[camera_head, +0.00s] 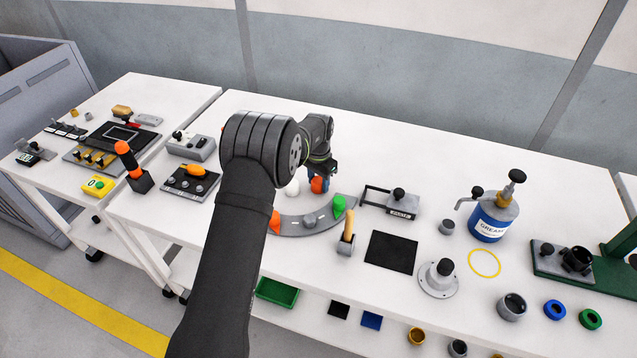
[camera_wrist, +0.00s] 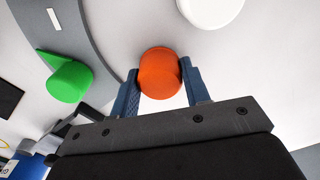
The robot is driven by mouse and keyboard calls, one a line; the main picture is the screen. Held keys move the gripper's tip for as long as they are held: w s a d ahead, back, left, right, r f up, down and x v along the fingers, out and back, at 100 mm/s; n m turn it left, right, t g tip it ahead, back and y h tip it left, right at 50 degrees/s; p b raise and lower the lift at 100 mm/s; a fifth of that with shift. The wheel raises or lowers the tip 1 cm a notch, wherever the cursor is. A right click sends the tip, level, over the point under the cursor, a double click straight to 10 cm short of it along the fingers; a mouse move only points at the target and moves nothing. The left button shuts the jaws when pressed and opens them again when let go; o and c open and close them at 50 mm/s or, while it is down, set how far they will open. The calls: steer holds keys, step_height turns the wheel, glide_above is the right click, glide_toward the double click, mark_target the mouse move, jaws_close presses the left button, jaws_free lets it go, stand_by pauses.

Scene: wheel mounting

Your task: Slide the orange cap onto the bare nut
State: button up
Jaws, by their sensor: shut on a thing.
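My gripper (camera_head: 321,173) reaches over the back of the grey curved plate (camera_head: 289,227). In the wrist view, its blue fingers (camera_wrist: 159,83) are shut on an orange cap (camera_wrist: 160,72), one on each side. The cap also shows at the fingertips in the head view (camera_head: 317,185). Whether it touches the table is unclear.
A white round piece (camera_head: 292,187) stands just left of the held cap. A wooden-handled tool (camera_head: 347,238), a black mat (camera_head: 391,252) and a black-knobbed fixture (camera_head: 397,203) lie to the right. A grease pump (camera_head: 492,218) stands farther right. The table behind my gripper is clear.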

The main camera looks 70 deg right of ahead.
mark_target(319, 180)
step_height(319, 180, up, 4)
steer(key=shift+s+r, duration=0.1)
steer(key=s+a+r, duration=0.4)
steer(key=s+r, duration=0.2)
steer(key=s, duration=0.4)
steer(key=shift+s+a+r, duration=0.2)
steer(key=shift+s+a, duration=0.05)
steer(key=shift+a, duration=0.05)
